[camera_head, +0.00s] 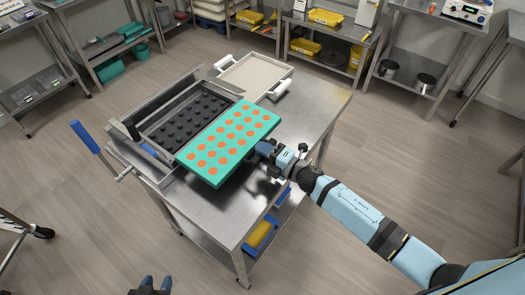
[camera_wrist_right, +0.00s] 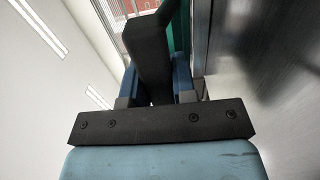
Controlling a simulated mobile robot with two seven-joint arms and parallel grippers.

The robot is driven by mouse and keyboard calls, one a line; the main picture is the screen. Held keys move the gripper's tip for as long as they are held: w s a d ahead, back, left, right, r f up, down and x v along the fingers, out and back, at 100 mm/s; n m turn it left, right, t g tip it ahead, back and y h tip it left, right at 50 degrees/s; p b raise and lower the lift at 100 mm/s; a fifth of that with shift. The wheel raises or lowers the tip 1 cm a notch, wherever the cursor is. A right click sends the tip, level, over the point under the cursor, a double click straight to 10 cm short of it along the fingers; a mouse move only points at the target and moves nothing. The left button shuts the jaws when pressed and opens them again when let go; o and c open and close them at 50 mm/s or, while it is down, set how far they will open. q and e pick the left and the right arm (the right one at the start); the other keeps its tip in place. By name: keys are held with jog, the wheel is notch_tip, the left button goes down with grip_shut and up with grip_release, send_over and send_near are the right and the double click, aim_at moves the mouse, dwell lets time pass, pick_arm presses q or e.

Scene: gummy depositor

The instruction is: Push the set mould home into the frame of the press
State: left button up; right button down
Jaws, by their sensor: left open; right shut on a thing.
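The teal mould (camera_head: 238,124), its cavities filled with orange, is level beside the press. Its left edge is at the opening of the metal press frame (camera_head: 133,130), and most of it sticks out to the right. Inside the press is a dark studded plate (camera_head: 188,119). My right gripper (camera_head: 266,149) is shut at the mould's right edge. The right wrist view shows its blue fingers (camera_wrist_right: 157,84), a dark bar between them and a strip of teal beyond. My left gripper (camera_head: 150,286) is open and empty at the bottom edge, away from the table.
The press stands on a steel table (camera_head: 235,205), bare at the front and right. A beige tray (camera_head: 255,77) with white handles lies behind the mould. A blue-handled lever (camera_head: 86,137) sticks out left. Shelves with yellow bins (camera_head: 325,18) stand at the back.

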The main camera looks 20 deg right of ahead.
jog(key=shift+r, duration=0.2)
jog(key=shift+w+a, duration=0.1)
jog(key=shift+w, duration=0.05)
dwell(0.3)
jog(key=shift+b+x, duration=0.3)
jog(key=shift+x, duration=2.2)
jog(key=b, duration=0.2)
send_near(213, 126)
jog(key=shift+w+a+r, duration=0.35)
jog(key=shift+w+r, duration=0.15)
jog(key=shift+r, duration=0.15)
jog(key=shift+b+x, duration=0.45)
jog(key=shift+x, duration=1.6)
jog(key=shift+b+x, duration=1.05)
jog(key=shift+x, duration=1.2)
